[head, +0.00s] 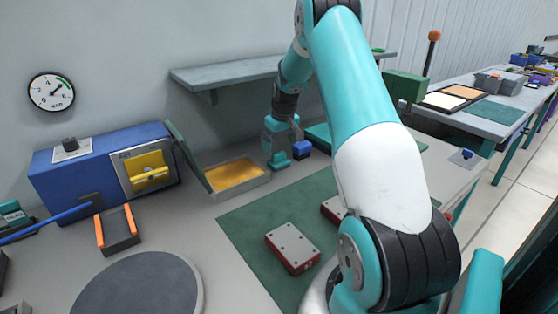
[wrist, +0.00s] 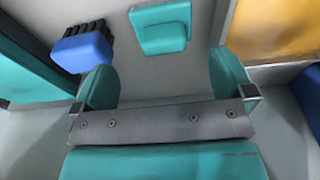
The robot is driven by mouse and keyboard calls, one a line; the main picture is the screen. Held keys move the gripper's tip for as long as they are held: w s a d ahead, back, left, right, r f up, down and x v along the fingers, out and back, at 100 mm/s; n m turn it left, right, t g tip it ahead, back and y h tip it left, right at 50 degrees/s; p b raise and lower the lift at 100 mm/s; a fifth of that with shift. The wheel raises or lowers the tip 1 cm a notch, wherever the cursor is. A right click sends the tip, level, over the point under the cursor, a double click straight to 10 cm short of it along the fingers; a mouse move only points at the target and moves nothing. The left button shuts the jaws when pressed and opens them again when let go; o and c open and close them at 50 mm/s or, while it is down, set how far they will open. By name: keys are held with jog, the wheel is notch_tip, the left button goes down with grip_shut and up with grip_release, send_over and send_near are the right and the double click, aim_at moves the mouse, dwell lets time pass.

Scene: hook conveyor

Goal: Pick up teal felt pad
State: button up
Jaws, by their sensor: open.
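The teal felt pad (wrist: 160,28) lies on the grey bench top in the wrist view, at the top centre. It is a small, thick teal piece. My gripper (wrist: 162,84) is open, with its two teal fingers apart and nothing between them. In that view the pad is beyond the fingertips, roughly in line with the gap and not touching. In the head view my gripper (head: 279,152) is low over the back of the bench. There I cannot tell the pad from my teal fingers.
A blue piece with black ridges (wrist: 82,48) lies left of the pad; it also shows in the head view (head: 301,150). An open box with an orange inside (head: 234,175) is left of my gripper. A grey shelf (head: 225,74) hangs above. Red blocks (head: 293,248) lie on a green mat (head: 250,225).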

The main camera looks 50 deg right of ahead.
aim_at(280, 153)
jog(key=shift+w+a+f+p, duration=0.15)
jog(key=shift+f+p, duration=0.3)
jog(key=shift+f, duration=1.15)
jog(key=shift+w+f+p, duration=0.1)
jog(key=shift+f+p, duration=0.35)
jog(key=shift+f, duration=1.1)
jog(key=c, duration=1)
jog(key=shift+r, duration=0.5)
jog(key=shift+s+a+r+b, duration=0.1)
jog(key=shift+s+r+b, duration=0.2)
jog(key=shift+r+b, duration=0.25)
jog(key=shift+s+a+r+b, duration=0.1)
jog(key=shift+s+r+b, duration=0.2)
jog(key=shift+r, duration=0.35)
jog(key=s+a+b, duration=0.1)
jog(key=s, duration=0.4)
jog(key=s+a+b, duration=0.1)
jog(key=s, duration=0.5)
jog(key=s+a+b, duration=0.1)
jog(key=s+a, duration=0.1)
jog(key=s, duration=0.3)
jog(key=shift+s+r+b, duration=0.1)
jog(key=shift+s+b, duration=0.05)
jog(key=shift+b, duration=0.15)
jog(key=shift+d, duration=0.1)
